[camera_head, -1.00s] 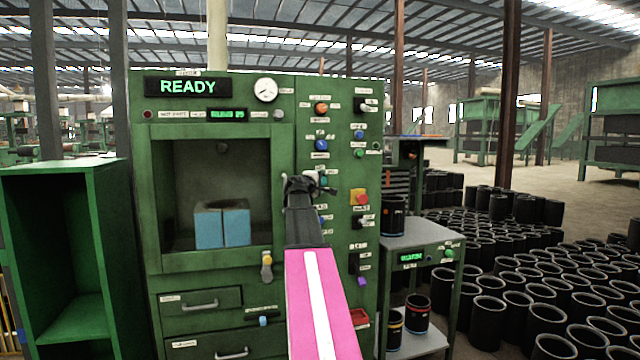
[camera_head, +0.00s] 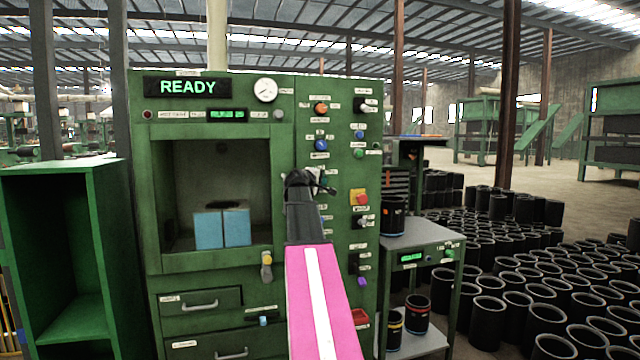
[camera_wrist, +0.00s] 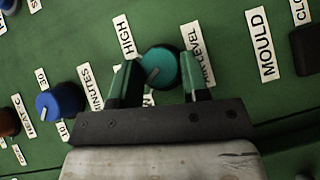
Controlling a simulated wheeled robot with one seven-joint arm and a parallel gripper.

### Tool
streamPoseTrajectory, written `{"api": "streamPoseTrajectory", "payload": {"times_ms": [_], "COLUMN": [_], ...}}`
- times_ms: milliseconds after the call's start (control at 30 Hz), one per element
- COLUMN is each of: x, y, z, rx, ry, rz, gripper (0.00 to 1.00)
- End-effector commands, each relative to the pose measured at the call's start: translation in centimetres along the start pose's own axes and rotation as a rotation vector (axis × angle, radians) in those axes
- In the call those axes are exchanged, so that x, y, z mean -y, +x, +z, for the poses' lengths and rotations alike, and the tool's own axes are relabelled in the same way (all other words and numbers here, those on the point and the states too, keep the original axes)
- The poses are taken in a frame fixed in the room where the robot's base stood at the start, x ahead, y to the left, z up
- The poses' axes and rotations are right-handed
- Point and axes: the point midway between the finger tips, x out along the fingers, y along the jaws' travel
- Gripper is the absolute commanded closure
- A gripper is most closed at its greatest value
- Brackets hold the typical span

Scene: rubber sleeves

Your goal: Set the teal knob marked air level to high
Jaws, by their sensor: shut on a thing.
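The teal knob (camera_wrist: 160,66) is on the green panel in the wrist view, with a pale pointer line towards its lower left. The HIGH label (camera_wrist: 127,37) is at its upper left. The AIR LEVEL label (camera_wrist: 198,45) at its right is partly behind a finger. A label below the knob is mostly hidden, with only a last letter W showing. My gripper (camera_wrist: 160,80) is shut on the teal knob, one finger on each side. In the head view, my gripper (camera_head: 312,183) is at the panel and mostly hides the knob.
In the wrist view, a blue knob (camera_wrist: 60,103) marked in minutes is to the left, and a MOULD label (camera_wrist: 260,44) to the right. In the head view, a red button on a yellow plate (camera_head: 359,197) and several other controls are close by. A grey table (camera_head: 425,236) stands right of the machine.

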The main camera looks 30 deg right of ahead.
Motion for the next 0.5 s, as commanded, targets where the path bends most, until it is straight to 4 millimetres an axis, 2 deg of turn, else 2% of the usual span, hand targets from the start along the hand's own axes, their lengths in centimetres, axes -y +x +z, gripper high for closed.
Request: {"api": "streamPoseTrajectory", "payload": {"times_ms": [500], "x": [-0.69], "y": [0.17], "z": [0.09], "rx": [0.001], "ry": [0.343], "rz": [-0.343], "gripper": [0.82]}}
